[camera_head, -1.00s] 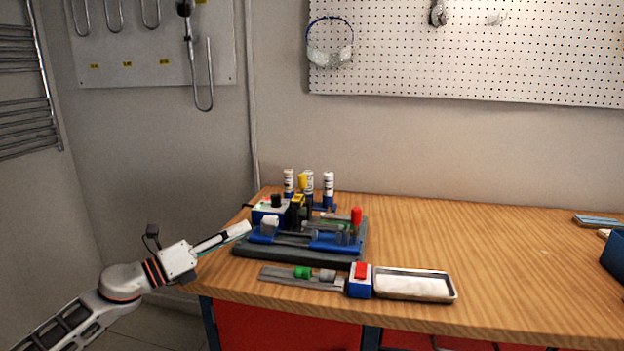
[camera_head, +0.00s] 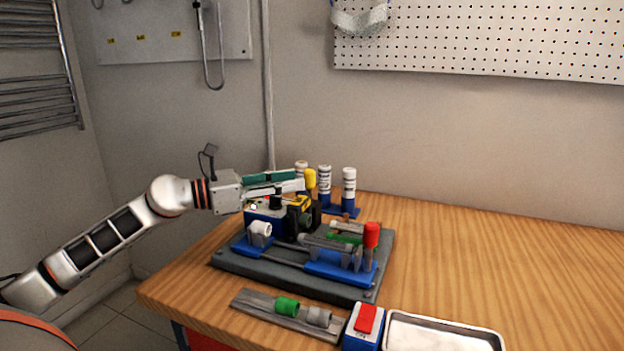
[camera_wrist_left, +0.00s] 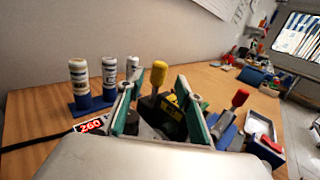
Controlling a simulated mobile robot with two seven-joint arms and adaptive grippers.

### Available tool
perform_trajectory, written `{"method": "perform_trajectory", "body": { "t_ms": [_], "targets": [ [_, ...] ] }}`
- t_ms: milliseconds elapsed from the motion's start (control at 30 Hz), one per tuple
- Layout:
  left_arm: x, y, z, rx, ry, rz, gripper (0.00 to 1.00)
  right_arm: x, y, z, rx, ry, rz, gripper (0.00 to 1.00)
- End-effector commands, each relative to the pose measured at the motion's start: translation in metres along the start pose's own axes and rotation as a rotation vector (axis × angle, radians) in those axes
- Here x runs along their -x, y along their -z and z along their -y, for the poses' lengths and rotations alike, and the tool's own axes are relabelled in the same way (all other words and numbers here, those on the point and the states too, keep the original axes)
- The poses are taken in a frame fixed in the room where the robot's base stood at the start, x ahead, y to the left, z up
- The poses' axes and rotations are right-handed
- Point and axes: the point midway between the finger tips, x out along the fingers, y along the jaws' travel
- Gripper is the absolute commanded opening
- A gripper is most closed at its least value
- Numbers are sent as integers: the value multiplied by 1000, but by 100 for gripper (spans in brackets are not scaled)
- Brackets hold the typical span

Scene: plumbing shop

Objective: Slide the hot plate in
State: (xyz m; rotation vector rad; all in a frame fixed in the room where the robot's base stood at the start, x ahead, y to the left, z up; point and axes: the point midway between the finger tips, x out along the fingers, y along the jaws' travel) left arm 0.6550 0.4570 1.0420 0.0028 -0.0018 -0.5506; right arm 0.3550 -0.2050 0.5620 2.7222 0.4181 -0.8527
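My left gripper (camera_head: 299,180) is open, its two teal-padded fingers level and pointing right, just left of a yellow knob (camera_head: 310,178). In the left wrist view the yellow knob (camera_wrist_left: 158,75) stands between the fingers, with a gap on either side. The knob tops a black and yellow unit (camera_head: 301,212), which seems to be the hot plate's handle; the plate itself I cannot make out. A blue and white box (camera_head: 265,218) stands beside it, and a red 260 display (camera_wrist_left: 91,125) shows in the left wrist view. My right gripper is out of view.
The unit stands on a dark base (camera_head: 240,268) with blue clamps and a red-topped lever (camera_head: 371,236). White canisters (camera_head: 324,182) stand behind. In front lie a rail with a green fitting (camera_head: 287,306), a red-switch box (camera_head: 365,318) and a metal tray (camera_head: 440,335).

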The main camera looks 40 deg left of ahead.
Motion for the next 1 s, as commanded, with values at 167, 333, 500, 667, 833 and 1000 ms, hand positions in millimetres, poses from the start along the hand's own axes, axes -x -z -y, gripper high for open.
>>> {"method": "perform_trajectory", "body": {
  "t_ms": [167,333,500,667,833,1000],
  "targets": [
    [-19,1,-1,1,0,0,35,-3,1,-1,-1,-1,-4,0],
    [-34,0,-1,2,-1,2,35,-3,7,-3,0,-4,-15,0],
    [-46,0,-1,3,-1,1,35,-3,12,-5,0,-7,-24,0],
    [-52,1,-1,2,-1,0,35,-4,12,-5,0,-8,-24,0],
    [-53,1,-1,2,-1,0,35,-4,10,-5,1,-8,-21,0],
    [-53,1,0,2,-1,0,35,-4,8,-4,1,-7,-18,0]
  ]
}}
